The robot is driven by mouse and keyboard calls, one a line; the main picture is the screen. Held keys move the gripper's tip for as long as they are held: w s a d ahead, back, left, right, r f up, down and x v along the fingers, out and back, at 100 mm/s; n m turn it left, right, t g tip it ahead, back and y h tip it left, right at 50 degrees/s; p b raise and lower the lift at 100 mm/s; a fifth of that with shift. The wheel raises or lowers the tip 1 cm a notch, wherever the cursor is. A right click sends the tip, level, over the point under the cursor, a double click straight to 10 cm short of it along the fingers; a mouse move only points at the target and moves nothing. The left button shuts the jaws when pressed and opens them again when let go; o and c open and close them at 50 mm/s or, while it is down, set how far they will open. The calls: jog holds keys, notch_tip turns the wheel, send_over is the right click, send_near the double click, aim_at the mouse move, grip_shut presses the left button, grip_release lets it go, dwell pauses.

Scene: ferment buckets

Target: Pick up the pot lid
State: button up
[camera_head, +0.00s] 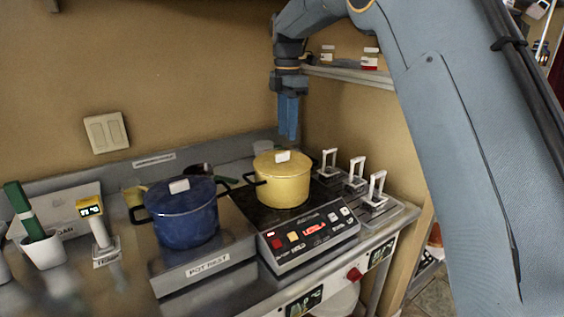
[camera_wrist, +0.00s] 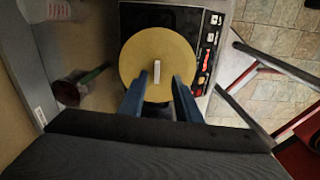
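A yellow pot (camera_head: 285,188) stands on the induction hob, covered by a yellow lid (camera_head: 270,165) with a white bar handle (camera_head: 282,156). In the wrist view the round lid (camera_wrist: 150,45) lies beneath my gripper, with its handle (camera_wrist: 157,72) between the fingers in the picture. A blue pot (camera_head: 186,225) with a blue lid (camera_head: 195,197) and white handle (camera_head: 179,186) stands to the left on the pot rest. My gripper (camera_head: 289,138) points down above the yellow pot. Its two fingers (camera_wrist: 160,82) are apart and empty, above the handle.
The hob (camera_head: 310,238) has a lit control panel. Several white-handled items (camera_head: 356,172) stand right of it. A thermometer stand (camera_head: 97,225) and a white cup (camera_head: 44,250) are at the left. A wall shelf (camera_head: 350,76) is behind my arm. A dark red cup (camera_wrist: 68,92) lies left of the hob.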

aim_at(283, 159)
jog(key=shift+w+a+r+n, duration=0.3)
jog(key=shift+a+n, duration=0.2)
jog(key=shift+n, duration=0.1)
notch_tip(283, 159, down, 2)
jog(key=shift+s+f+p, duration=0.15)
jog(key=shift+p, duration=0.35)
jog(key=f, duration=0.1)
jog(key=f+p, duration=0.2)
jog(key=f, duration=0.1)
jog(key=shift+s+a, duration=0.15)
jog(key=shift+s, duration=0.2)
jog(key=shift+w+f+p, duration=0.1)
jog(key=shift+f+p, duration=0.25)
jog(key=shift+f, duration=0.25)
grip_shut()
